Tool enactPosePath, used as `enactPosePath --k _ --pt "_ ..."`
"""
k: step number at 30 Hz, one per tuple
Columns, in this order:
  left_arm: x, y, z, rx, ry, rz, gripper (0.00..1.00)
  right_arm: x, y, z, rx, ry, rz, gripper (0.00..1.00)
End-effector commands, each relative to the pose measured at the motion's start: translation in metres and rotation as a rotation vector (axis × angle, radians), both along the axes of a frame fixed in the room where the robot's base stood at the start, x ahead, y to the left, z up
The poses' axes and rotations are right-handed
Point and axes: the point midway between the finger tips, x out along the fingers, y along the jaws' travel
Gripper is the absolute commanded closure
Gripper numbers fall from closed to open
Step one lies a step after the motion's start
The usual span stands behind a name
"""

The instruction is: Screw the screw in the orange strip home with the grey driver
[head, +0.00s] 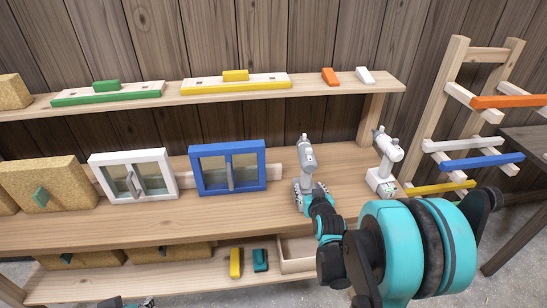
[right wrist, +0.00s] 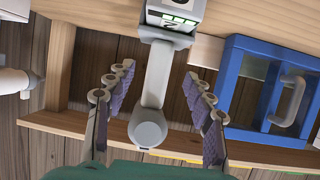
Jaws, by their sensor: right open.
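The grey driver (head: 307,155) stands upright on the middle shelf, right of the blue window frame. My right gripper (head: 311,188) is at its lower part, open. In the right wrist view the driver's handle (right wrist: 158,75) lies between the two spread fingers (right wrist: 158,88), with gaps on both sides. The orange strip (head: 510,101) is on the wooden rack at the far right, above a blue and a yellow strip. Its screw is too small to make out. Only a bit of my left gripper (head: 125,303) shows at the bottom edge.
A white driver (head: 386,155) stands right of the grey one; it shows partly in the right wrist view (right wrist: 14,82). The blue window frame (head: 229,167) is close on the left, the white one (head: 133,176) beyond. An upper shelf (head: 150,97) runs behind. A tray (head: 298,254) sits below.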

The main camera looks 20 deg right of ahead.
Motion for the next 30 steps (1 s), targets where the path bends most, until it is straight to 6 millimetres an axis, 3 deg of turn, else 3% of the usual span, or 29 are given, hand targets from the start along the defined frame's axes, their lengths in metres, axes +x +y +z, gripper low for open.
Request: enactPosePath --k 12,21,27,28,30 --pt "0.000 0.000 -0.010 0.000 0.000 0.000 0.60 0.033 -0.015 -0.015 -0.003 -0.009 -0.006 0.47" --pt "0.000 0.000 -0.024 0.000 0.000 0.000 0.60 0.070 -0.028 -0.028 -0.003 -0.009 -0.006 0.47" --pt "0.000 0.000 -0.023 0.000 0.000 0.000 0.60 0.072 -0.028 -0.027 -0.003 -0.010 -0.007 0.47" --pt "0.000 0.000 -0.023 0.000 0.000 0.000 0.60 0.072 -0.028 -0.027 -0.003 -0.009 -0.006 0.49" --pt "0.000 0.000 -0.023 0.000 0.000 0.000 0.60 0.072 -0.028 -0.027 -0.003 -0.009 -0.006 0.68"
